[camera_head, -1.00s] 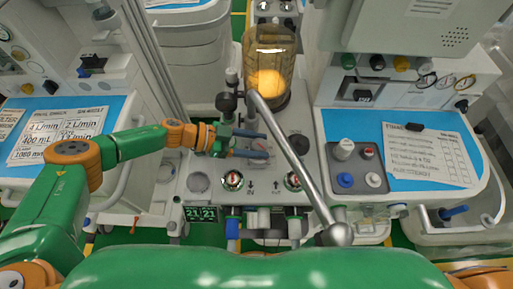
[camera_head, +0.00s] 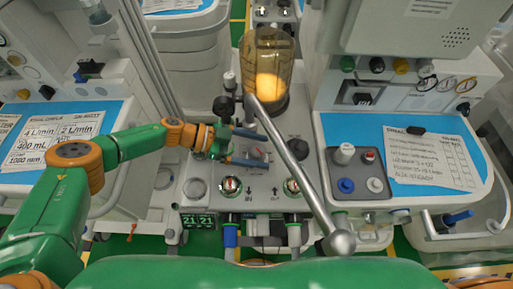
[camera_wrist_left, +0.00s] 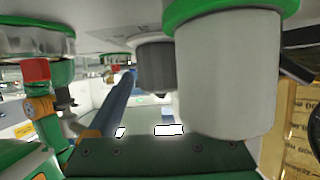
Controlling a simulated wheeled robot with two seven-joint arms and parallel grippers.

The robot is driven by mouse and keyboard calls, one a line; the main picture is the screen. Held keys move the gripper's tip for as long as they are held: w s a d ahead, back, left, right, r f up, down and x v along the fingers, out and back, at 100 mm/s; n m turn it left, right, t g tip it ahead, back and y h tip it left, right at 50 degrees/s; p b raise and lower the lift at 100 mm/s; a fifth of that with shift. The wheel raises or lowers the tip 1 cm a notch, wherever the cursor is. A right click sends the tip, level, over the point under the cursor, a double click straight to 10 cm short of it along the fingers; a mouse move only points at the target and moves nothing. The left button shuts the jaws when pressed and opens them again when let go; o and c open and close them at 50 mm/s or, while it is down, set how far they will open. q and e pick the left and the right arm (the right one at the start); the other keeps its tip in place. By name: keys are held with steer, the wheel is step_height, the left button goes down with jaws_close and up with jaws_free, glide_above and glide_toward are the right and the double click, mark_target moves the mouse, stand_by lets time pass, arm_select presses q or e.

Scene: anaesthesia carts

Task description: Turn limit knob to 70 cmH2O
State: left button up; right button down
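A dark round knob (camera_head: 298,148) stands on the grey machine top, right of my left gripper. I cannot read its scale and cannot tell for sure that it is the limit knob. A second dark knob (camera_head: 223,105) stands behind the gripper. My left gripper (camera_head: 266,150) is open, its two blue fingers pointing right over the deck, apart from the dark knob on the right. The left wrist view shows one blue finger (camera_wrist_left: 115,105), a dark grey knob-like part (camera_wrist_left: 157,66) beyond it, and a large green-ringed grey cylinder (camera_wrist_left: 228,75) close up. My right gripper is out of view.
A grey metal tube (camera_head: 295,170) slants over the deck between gripper and right-hand tray. A clear bellows canister (camera_head: 268,55) stands behind. A dark panel (camera_head: 358,172) with several knobs lies right.

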mark_target(250, 148)
arm_select(q)
steer(key=shift+a, duration=0.1)
steer(key=b+v, duration=0.1)
steer(key=v, duration=0.5)
steer(key=shift+a, duration=0.1)
steer(key=shift+a+r, duration=0.2)
steer(key=shift+a, duration=0.2)
